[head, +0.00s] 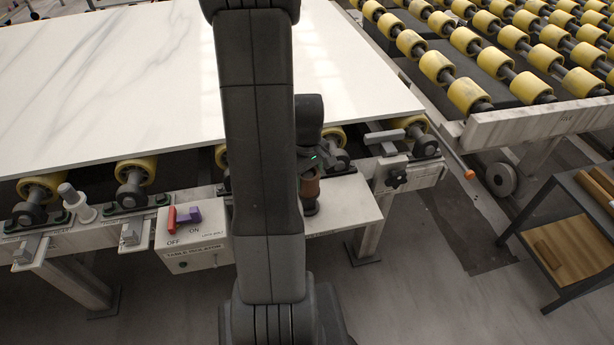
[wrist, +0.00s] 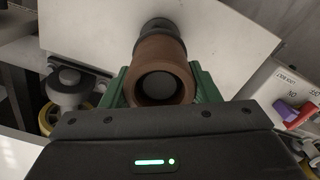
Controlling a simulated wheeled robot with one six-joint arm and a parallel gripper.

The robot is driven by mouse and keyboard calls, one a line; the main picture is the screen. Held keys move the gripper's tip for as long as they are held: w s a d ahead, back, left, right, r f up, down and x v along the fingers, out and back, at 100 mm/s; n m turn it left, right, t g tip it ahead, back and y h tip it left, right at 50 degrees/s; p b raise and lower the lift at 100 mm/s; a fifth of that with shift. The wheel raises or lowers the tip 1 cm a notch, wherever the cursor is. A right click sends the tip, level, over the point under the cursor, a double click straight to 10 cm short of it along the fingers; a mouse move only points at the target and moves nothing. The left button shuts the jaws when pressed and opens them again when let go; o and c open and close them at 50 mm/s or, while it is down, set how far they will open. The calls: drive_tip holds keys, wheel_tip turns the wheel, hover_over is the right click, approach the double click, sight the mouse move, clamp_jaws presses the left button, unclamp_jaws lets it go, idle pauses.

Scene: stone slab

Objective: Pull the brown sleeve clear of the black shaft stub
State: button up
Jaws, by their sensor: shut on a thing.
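The brown sleeve (head: 309,188) stands on the white plate, partly hidden behind my arm in the head view. In the wrist view the sleeve (wrist: 160,58) sits between the two green fingers of my gripper (wrist: 161,88), which is shut on it. The black shaft stub (wrist: 158,25) shows as a dark round part beyond the far end of the sleeve. A grey round face is visible inside the sleeve's bore, so the sleeve appears to be around the stub. In the head view the stub's dark foot (head: 310,208) shows just below the sleeve.
A white isolator box (head: 190,240) with red and purple switches is left of my arm. A large marble slab (head: 110,80) lies on yellow rollers behind. A dark shelf cart (head: 565,240) stands at the right.

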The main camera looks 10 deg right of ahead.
drive_tip(key=shift+r+p, duration=2.55)
drive_tip(key=shift+r, duration=1)
drive_tip(key=shift+r, duration=0.1)
wheel_tip(320, 180, up, 6)
drive_tip(key=p, duration=0.4)
